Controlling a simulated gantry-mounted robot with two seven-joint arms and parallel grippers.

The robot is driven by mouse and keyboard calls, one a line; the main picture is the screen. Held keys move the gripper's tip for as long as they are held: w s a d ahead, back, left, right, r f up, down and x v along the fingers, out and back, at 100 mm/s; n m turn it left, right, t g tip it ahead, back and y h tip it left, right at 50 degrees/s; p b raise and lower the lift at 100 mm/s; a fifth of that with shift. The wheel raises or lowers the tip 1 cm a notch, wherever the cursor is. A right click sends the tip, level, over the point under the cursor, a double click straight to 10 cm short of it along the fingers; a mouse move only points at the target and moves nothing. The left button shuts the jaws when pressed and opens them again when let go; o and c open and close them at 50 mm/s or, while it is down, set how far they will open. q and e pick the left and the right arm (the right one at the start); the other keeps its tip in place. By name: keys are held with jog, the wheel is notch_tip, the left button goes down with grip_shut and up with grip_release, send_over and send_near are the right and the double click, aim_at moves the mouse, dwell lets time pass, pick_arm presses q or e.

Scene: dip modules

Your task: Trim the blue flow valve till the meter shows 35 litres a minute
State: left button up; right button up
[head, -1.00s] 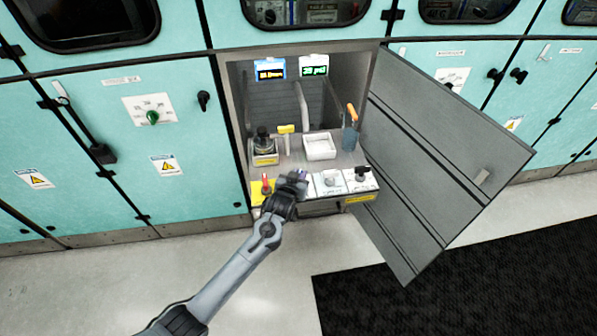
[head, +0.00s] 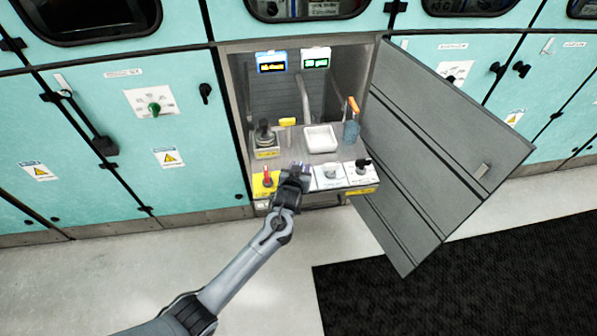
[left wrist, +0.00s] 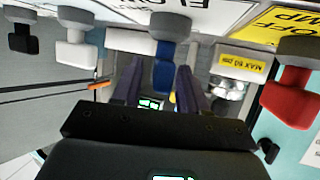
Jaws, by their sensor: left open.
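The blue flow valve (left wrist: 165,62) has a blue lever under a grey cap and sits between the two fingers of my open left gripper (left wrist: 160,82) in the left wrist view. Clear gaps show on both sides of it. In the head view my left gripper (head: 300,169) is at the shelf's front panel and hides the valve. Two meters stand at the back: a blue-framed one with yellow text (head: 271,67) and a white-framed one with green text (head: 315,63). Their readings are too small to read. My right gripper is not in view.
A red lever (left wrist: 290,98) is on one side of the valve, with white (left wrist: 77,45) and black (left wrist: 22,38) levers on the other. A white tray (head: 320,139) and an orange-handled tool (head: 352,122) stand behind. The open cabinet door (head: 440,150) bounds the right.

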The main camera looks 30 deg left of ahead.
pick_arm(q)
jog(key=p+v, duration=0.3)
jog(key=v, duration=0.7)
jog(key=shift+s+d+p, duration=0.15)
jog(key=shift+s+p, duration=0.2)
jog(key=shift+p, duration=0.05)
jog(key=shift+r, duration=0.1)
